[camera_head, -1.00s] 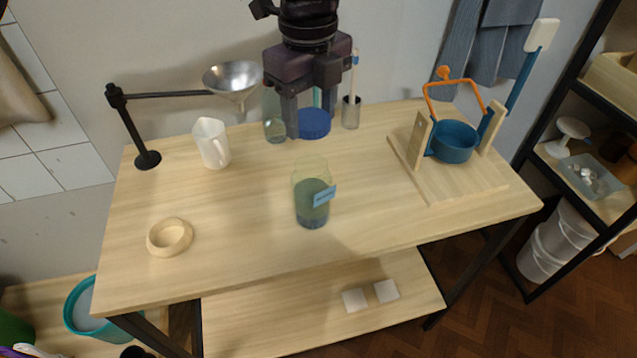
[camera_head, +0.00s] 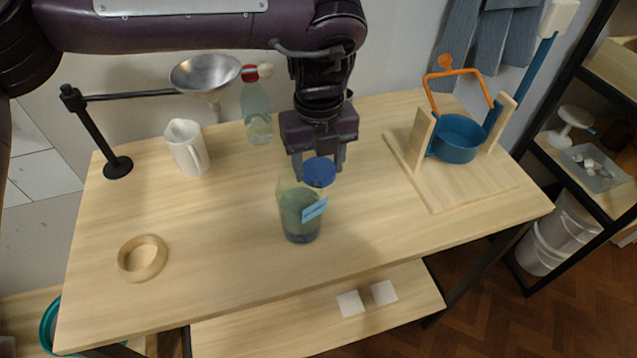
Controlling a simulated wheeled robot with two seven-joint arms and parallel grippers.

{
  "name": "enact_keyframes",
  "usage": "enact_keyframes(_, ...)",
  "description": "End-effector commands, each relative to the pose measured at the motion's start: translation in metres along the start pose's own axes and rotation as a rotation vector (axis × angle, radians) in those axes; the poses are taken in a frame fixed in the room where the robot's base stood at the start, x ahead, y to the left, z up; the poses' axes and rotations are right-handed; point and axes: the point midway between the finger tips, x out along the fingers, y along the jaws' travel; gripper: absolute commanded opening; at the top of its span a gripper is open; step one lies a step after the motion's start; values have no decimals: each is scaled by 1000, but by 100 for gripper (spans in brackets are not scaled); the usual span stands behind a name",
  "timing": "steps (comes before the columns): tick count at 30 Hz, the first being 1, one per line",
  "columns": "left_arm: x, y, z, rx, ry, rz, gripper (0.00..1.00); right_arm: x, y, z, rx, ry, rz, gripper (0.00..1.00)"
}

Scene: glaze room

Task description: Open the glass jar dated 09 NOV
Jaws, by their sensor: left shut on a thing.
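The glass jar (camera_head: 300,222) stands upright on the table, with dark greenish contents and clear glass above them. A blue label (camera_head: 315,209) is on its side, but its writing is too small to read. My left gripper (camera_head: 319,168) is shut on a round blue lid (camera_head: 319,173). The lid is just behind and to the right of the jar's rim in the picture, apparently off the jar. I cannot tell whether lid and rim touch. My right gripper is not in view.
A metal funnel on a black stand (camera_head: 205,74), white jug (camera_head: 187,147) and red-capped bottle (camera_head: 257,112) stand at the back left. A wooden ring (camera_head: 142,258) lies front left. A wooden frame with a blue pot (camera_head: 458,140) stands right. The front middle is clear.

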Motion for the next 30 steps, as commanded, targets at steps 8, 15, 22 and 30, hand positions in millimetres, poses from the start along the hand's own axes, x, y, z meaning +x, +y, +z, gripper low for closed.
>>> enact_keyframes(8,23,1,0,0,1,3,25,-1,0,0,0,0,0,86)
enact_keyframes(15,54,0,0,1,1,1,25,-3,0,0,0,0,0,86)
enact_keyframes(22,55,0,0,0,0,0,25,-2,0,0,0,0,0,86)
enact_keyframes(30,58,0,0,0,0,1,69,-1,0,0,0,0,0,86)
